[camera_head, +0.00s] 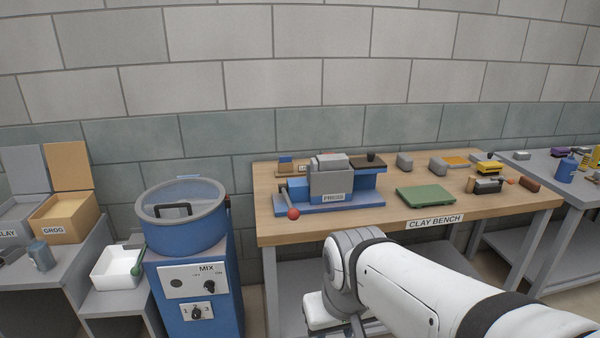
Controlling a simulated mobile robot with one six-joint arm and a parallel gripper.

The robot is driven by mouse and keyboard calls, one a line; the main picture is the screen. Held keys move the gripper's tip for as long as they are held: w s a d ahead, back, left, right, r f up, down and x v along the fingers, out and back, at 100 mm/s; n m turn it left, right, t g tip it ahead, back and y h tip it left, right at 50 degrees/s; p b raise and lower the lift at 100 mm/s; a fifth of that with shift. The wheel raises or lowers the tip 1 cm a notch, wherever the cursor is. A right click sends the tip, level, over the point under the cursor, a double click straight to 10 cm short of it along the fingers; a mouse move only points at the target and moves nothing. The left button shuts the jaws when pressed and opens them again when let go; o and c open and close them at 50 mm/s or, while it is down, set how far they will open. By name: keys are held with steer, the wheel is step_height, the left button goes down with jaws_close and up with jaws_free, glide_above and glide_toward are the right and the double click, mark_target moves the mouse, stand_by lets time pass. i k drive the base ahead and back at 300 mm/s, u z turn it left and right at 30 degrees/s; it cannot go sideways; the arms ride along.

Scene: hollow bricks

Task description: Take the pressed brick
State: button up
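The blue press (365,180) stands on the left part of the wooden clay bench (300,226). A grey box labelled PRESS (330,183) is at its middle, and a lighter grey block (330,161) shows at the top of that box. I cannot tell whether this block is the pressed brick or part of the press. A lever with a red knob (293,213) points toward the front. My white arm reaches in from the lower right, with its elbow in front of the bench's front edge. My gripper is not in view.
A green board (425,196) lies right of the press. Small grey blocks (404,162) and a yellow-handled tool (488,169) are farther right. The blue mixer (183,217) stands left of the bench. Bare bench top lies in front of the green board.

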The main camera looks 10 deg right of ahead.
mark_target(334, 161)
steer(key=u, duration=0.05)
steer(key=k, duration=0.75)
steer(key=z, duration=0.6)
steer(key=i, duration=2.25)
steer(key=u, duration=0.95)
